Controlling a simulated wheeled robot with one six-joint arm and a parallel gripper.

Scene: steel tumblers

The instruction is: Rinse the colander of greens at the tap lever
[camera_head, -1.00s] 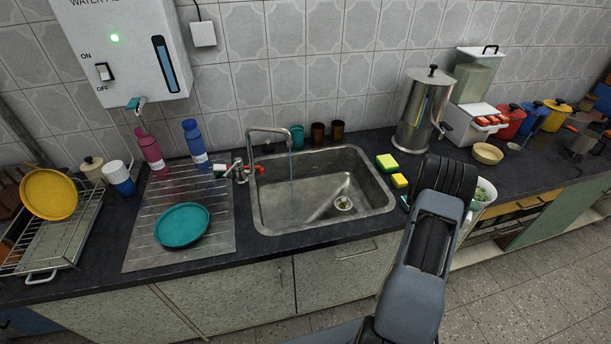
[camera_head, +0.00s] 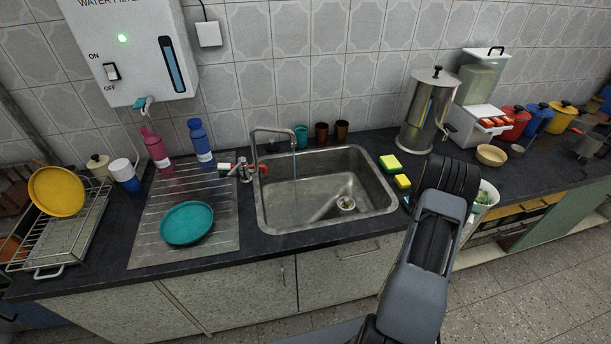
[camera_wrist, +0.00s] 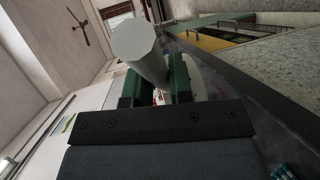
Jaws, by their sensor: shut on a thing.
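The pale colander (camera_head: 484,208) with green leaves (camera_head: 489,195) shows at the right of the sink, in front of the counter edge, partly hidden behind my arm. In the wrist view my gripper (camera_wrist: 155,88) has its dark green fingers closed on a pale grey bar (camera_wrist: 140,48), which looks like the colander's handle. The fingers are hidden in the head view. The tap (camera_head: 272,131) stands behind the sink's left part, with its red lever (camera_head: 264,169) at its base. A thin stream of water falls from the spout into the sink.
The steel sink (camera_head: 384,200) is empty inside. Yellow-green sponges (camera_head: 390,163) lie at its right edge, near my arm. A steel urn (camera_head: 428,112) stands behind them. A teal plate (camera_head: 187,223) lies on the drainboard (camera_head: 150,240) at left.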

